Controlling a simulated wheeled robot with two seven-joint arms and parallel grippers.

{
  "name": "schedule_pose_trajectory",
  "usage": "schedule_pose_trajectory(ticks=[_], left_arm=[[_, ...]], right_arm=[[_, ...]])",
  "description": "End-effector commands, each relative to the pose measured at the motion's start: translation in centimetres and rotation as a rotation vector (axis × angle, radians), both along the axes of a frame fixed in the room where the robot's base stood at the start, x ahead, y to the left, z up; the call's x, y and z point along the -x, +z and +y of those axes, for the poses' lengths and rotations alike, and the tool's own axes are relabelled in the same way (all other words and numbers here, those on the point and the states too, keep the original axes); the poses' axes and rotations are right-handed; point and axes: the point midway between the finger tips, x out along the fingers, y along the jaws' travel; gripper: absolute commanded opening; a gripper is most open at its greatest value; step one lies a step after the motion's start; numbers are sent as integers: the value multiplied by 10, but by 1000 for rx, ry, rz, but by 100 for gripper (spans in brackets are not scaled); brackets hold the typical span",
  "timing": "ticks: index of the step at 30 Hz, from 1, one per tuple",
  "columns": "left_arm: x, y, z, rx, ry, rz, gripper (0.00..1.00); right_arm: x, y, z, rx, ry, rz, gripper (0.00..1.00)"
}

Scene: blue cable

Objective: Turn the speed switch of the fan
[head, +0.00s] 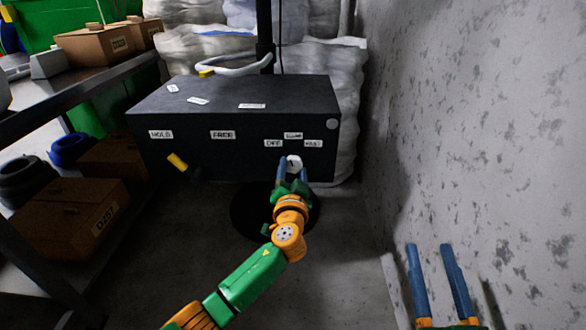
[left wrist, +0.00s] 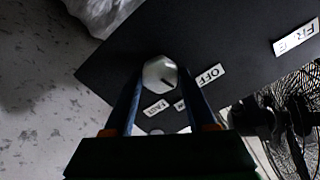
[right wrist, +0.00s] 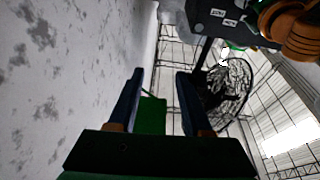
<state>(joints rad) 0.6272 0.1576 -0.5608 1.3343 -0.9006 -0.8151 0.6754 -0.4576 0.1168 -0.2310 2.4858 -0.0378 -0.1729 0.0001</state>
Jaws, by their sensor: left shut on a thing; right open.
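The white speed switch (head: 294,161) is a knob on the front of the dark box (head: 240,102), by the "OFF" label (head: 273,143) and two smaller labels. In the left wrist view the knob (left wrist: 160,72) sits between my left fingertips, and a dark mark on it points to the lower right. My left gripper (head: 293,170) is shut on the knob. My right gripper (head: 430,247) is open and empty, low by the right wall. The fan's round wire grille (right wrist: 228,84) shows in the right wrist view.
A yellow-tipped lever (head: 177,161) sticks out below the "HOLD" and "FREE" labels. A metal shelf with cardboard boxes (head: 75,215) stands at the left. A concrete wall (head: 470,120) closes off the right side. Wrapped white sacks (head: 346,80) are behind the box.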

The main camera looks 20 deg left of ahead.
Motion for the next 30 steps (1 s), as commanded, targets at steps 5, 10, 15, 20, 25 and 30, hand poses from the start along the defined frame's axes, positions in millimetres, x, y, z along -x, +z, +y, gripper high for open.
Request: schedule_pose_trajectory(ticks=[5, 10, 15, 20, 25, 30], left_arm=[[0, 0, 0, -115, 0, 37, 1], [0, 0, 0, -201, 1, 61, 1], [0, -1, 0, -256, 1, 77, 1], [0, -1, 0, -281, 0, 83, 1], [0, -1, 0, -289, 0, 85, 1], [0, -1, 0, -288, 0, 85, 1]], right_arm=[[-5, -21, -2, 26, -11, 118, 50], [-6, -40, -4, 46, -17, 210, 50], [-6, -52, -6, 59, -22, 269, 50], [-6, -57, -7, 64, -24, 298, 50], [-6, -59, -7, 66, -25, 305, 50], [-6, -59, -7, 66, -25, 305, 50]])
